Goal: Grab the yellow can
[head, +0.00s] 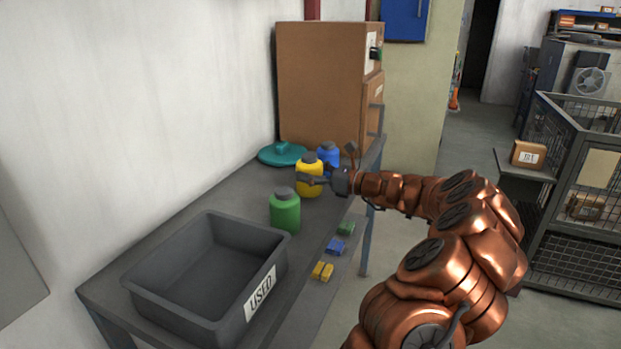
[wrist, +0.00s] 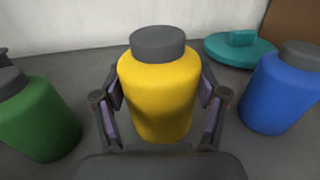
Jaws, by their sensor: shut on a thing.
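The yellow can (head: 308,182) with a dark grey cap stands upright on the grey bench, between a green can and a blue can. It also fills the middle of the wrist view (wrist: 158,95). My gripper (wrist: 160,105) has its two fingers on either side of the can's body, shut on it. In the head view my gripper (head: 318,181) reaches in from the right. The can's base is partly hidden in the wrist view, so I cannot tell whether it touches the bench.
The green can (head: 285,213) stands nearer, the blue can (head: 328,155) beyond. A teal lid (head: 281,154) lies behind. A grey bin (head: 150,285) labelled USED stands at the bench's near end. A brown cabinet (head: 320,85) stands at the far end. Small coloured blocks (head: 335,246) lie on a lower shelf.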

